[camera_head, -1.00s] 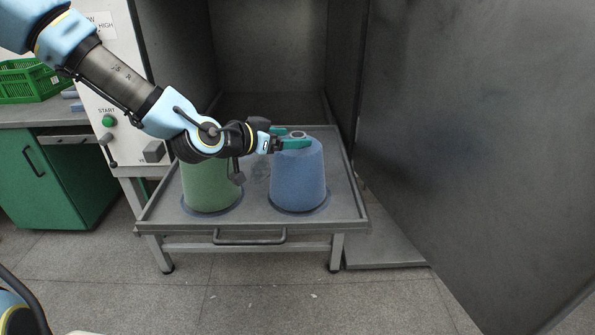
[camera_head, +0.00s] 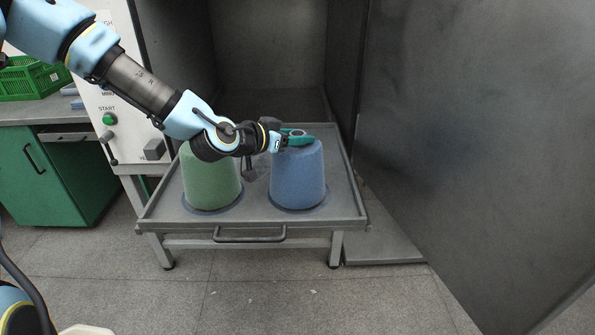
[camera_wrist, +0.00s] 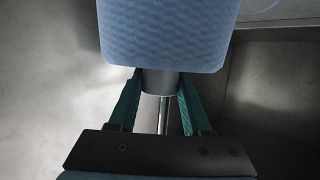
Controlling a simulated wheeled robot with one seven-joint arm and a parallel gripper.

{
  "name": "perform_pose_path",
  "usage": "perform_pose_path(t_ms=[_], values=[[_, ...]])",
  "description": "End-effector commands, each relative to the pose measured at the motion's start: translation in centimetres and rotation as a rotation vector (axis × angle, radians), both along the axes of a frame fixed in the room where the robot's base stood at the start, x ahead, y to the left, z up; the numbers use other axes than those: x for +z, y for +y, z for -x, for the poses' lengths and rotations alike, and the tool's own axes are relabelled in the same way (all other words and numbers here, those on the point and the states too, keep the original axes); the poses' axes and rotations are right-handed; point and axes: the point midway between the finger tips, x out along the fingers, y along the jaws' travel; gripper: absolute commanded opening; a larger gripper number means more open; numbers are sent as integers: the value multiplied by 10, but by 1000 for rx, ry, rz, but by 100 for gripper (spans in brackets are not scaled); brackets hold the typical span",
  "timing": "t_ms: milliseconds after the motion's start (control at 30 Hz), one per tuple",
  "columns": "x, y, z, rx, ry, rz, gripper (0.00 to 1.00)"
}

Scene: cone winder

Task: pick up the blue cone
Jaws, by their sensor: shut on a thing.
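The blue cone (camera_head: 297,178) stands upright on the right side of a grey metal tray table (camera_head: 255,226), its narrow end up. My gripper (camera_head: 297,135) is at its top, with the green fingers on either side of the grey core tip. In the wrist view the green fingers (camera_wrist: 160,88) are shut on the grey core (camera_wrist: 160,82) just by the end of the blue cone (camera_wrist: 165,38). The cone's base appears to rest on the tray. A green cone (camera_head: 210,182) stands to the left, partly behind my arm.
The tray table has a raised rim and a front handle (camera_head: 250,235). A large dark metal door (camera_head: 470,150) stands open on the right. On the left are a control panel with a green button (camera_head: 109,118), a green cabinet (camera_head: 45,180) and a green crate (camera_head: 32,78).

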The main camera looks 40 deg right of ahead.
Motion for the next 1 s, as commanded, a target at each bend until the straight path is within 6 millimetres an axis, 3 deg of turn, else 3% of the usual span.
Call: perform_pose_path(t_ms=[33,267,1000], values=[[0,0,0,-1,0,0,25],[0,0,1,-1,0,0,0],[0,0,1,-1,0,0,0]])
